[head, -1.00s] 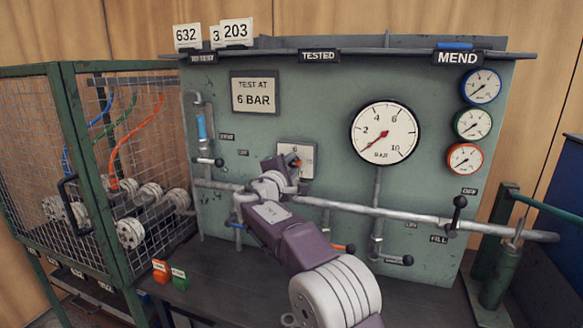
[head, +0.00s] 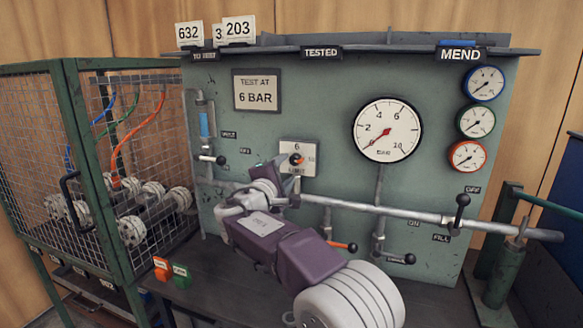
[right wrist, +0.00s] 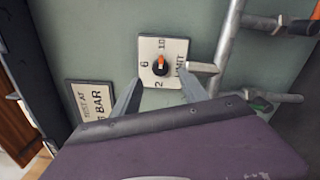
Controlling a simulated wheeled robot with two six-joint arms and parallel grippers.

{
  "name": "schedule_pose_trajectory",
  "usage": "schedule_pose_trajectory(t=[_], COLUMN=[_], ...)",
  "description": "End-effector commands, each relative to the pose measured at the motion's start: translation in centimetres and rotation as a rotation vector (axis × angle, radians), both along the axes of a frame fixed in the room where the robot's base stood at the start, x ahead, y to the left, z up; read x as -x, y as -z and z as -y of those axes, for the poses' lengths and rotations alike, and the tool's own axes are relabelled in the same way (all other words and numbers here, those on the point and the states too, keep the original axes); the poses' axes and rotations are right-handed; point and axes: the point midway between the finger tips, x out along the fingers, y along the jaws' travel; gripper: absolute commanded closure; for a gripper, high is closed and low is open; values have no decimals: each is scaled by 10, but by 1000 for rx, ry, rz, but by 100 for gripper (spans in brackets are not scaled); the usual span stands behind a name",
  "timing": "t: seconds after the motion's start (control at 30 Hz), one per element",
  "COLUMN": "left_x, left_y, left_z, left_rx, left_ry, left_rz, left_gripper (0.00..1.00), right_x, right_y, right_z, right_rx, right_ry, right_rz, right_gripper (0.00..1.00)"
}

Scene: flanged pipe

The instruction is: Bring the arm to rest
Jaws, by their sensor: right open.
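My right gripper (head: 278,168) is in front of the green test panel (head: 440,110), beside the limit dial plate (head: 298,150). In the right wrist view its two fingers (right wrist: 160,88) are apart with nothing between them. The dial's dark knob (right wrist: 160,66) with an orange mark lies beyond the fingertips and looks clear of them. The exact setting is too small to read. My right arm reaches in from the lower right and hides part of the panel and pipe. My left gripper is not in view.
A long grey pipe (head: 400,211) runs across the panel front, close behind my wrist. Valve levers (head: 462,200) stick out along it. A wire cage (head: 120,100) with flanged parts stands left. Orange and green blocks (head: 180,275) sit on the bench. The large gauge (head: 388,130) needle points low left.

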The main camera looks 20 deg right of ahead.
Motion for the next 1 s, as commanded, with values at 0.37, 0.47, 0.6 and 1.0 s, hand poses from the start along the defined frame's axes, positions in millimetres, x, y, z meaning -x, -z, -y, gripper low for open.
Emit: schedule_pose_trajectory(t=[0.37,0.47,0.6,1.0], left_x=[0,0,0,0], left_y=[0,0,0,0], left_z=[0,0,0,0], left_rx=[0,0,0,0], left_ry=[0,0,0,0], left_rz=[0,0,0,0], left_gripper=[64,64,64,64], right_x=[20,19,26,199], right_y=[0,0,-16,251], right_z=[-13,-12,31,134], right_rx=[0,0,-12,-724], right_ry=[1,2,75,464], right_rz=[0,0,27,-503], right_gripper=[49,49,49,49])
